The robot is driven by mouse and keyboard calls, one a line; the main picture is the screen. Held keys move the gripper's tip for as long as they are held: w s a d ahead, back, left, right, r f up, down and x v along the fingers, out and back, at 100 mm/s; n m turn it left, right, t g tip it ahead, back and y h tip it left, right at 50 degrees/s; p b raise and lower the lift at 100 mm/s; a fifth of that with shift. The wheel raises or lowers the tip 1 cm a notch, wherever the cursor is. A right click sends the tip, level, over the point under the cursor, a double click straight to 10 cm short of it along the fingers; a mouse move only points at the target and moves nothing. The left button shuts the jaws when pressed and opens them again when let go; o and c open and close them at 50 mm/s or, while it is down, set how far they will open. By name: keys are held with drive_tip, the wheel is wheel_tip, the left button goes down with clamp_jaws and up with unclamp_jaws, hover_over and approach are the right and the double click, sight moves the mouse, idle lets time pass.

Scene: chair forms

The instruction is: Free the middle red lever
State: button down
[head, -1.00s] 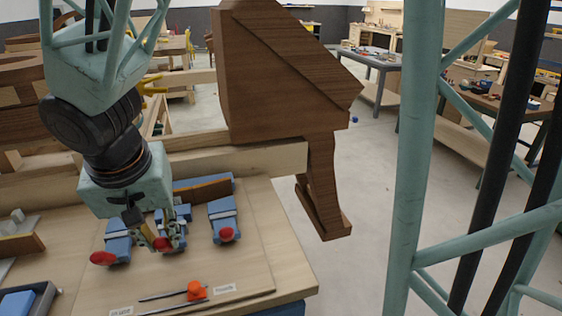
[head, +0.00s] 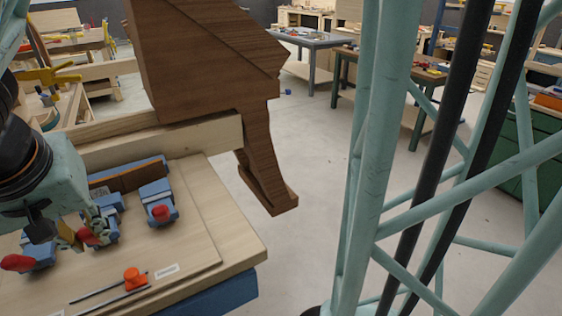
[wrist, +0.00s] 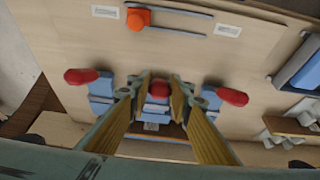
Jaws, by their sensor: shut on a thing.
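The middle red lever (wrist: 158,90) shows between the two yellow-faced fingers of my gripper (wrist: 160,82) in the wrist view. My gripper is shut on this lever, and the fingers hide part of its blue clamp. In the head view the middle lever (head: 92,236) is right beside the fingertips of my gripper (head: 80,238). Two other blue clamps with red levers flank it: one lever (head: 17,262) to the left and one lever (head: 160,212) to the right. They also show in the wrist view, one lever (wrist: 80,76) left and one lever (wrist: 232,97) right, clear of the fingers.
An orange piece (head: 134,279) with dark rods lies on the board (head: 190,240) in front of the clamps, near a white label (head: 166,270). A large brown wooden form (head: 205,60) stands behind on a pale beam (head: 160,145). Open floor lies to the right.

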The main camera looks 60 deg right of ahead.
drive_tip(key=shift+s+f, duration=0.2)
drive_tip(key=c, duration=2.6)
unclamp_jaws()
drive_tip(key=shift+o, duration=1.2)
drive_tip(key=shift+w+r, duration=0.1)
drive_tip(key=shift+r, duration=0.05)
drive_tip(key=shift+r, duration=0.1)
drive_tip(key=v, duration=1.1)
drive_tip(key=shift+r, duration=0.35)
drive_tip(key=shift+s, duration=0.2)
